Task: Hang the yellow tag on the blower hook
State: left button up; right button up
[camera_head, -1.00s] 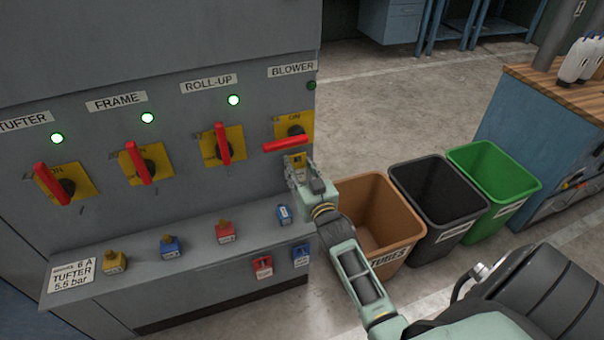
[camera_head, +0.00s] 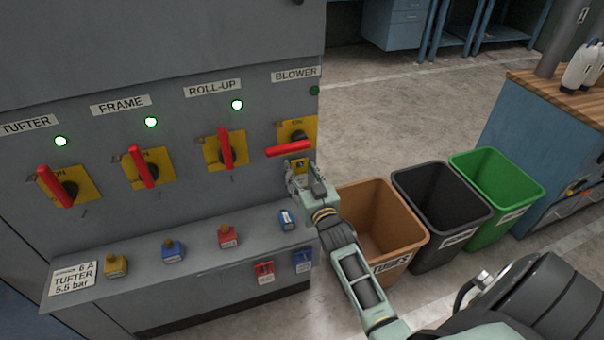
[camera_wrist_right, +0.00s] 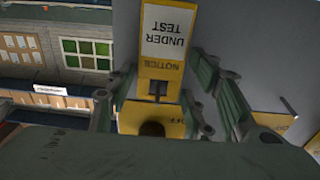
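The yellow tag (camera_wrist_right: 163,65) fills the upper middle of the right wrist view, its NOTICE and white UNDER TEST panel upside down. A dark slot or hook shows at its near end. In the head view, a small yellow patch that seems to be it (camera_head: 299,164) shows below the red blower handle (camera_head: 289,149). My right gripper (camera_head: 303,178) is just below the handle; its fingers (camera_wrist_right: 168,82) stand apart on either side of the tag and look open. The hook is not clearly distinguishable. My left gripper is out of view.
A shelf (camera_head: 200,251) below the switches carries several coloured padlocks. Brown (camera_head: 412,240), black (camera_head: 466,233) and green (camera_head: 520,210) bins stand to the right, close to my right arm. Open floor lies behind them.

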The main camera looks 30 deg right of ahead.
jog(key=shift+o, duration=1.1)
